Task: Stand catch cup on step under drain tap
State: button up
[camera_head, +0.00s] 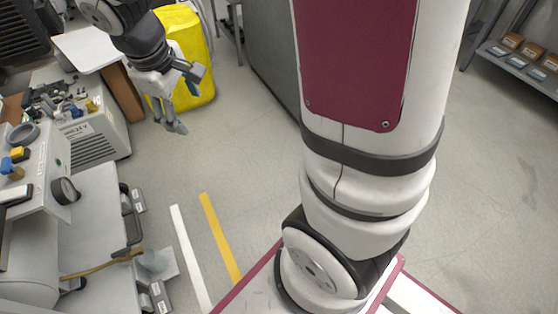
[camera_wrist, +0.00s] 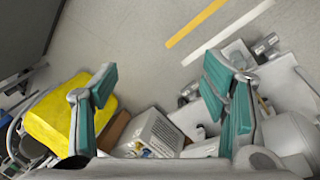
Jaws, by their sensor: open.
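My gripper (camera_head: 187,106) hangs in the air at the upper left of the head view, beside the yellow container, with its fingers spread and nothing between them. In the wrist view its teal-padded fingers (camera_wrist: 165,88) stand wide apart. A white tank (camera_head: 25,285) lies at the lower left of the head view, with a brown hose (camera_head: 100,266) running from it. A pale translucent piece (camera_head: 157,263) is by the hose end; I cannot tell if it is the catch cup. A pale grey flat surface (camera_head: 95,210), possibly the step, lies beside the tank. I cannot make out the drain tap.
A yellow container (camera_head: 188,50) stands behind my gripper. A vented white unit (camera_head: 95,140) and a bench panel with a gauge (camera_head: 64,190) crowd the left. Grey floor with white and yellow stripes (camera_head: 220,240) is open in the middle. A shelf (camera_head: 515,62) stands far right.

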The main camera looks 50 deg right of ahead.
jog(key=s+a+r+m+g+y, duration=0.1)
jog(key=s+r, duration=0.3)
jog(key=s, duration=1)
jog(key=s+a+r+m+y, duration=0.1)
jog(key=s+r+m, duration=0.3)
jog(key=s, duration=1)
jog(key=shift+s+a+r+m+g+y, duration=0.15)
jog(key=shift+s+a+m+g+y, duration=0.15)
jog(key=shift+a+g, duration=0.15)
notch_tip(320, 180, up, 36)
jog(key=t+p, duration=0.4)
jog(key=p, duration=3)
jog(key=shift+d, duration=0.2)
jog(key=shift+w+a, duration=0.15)
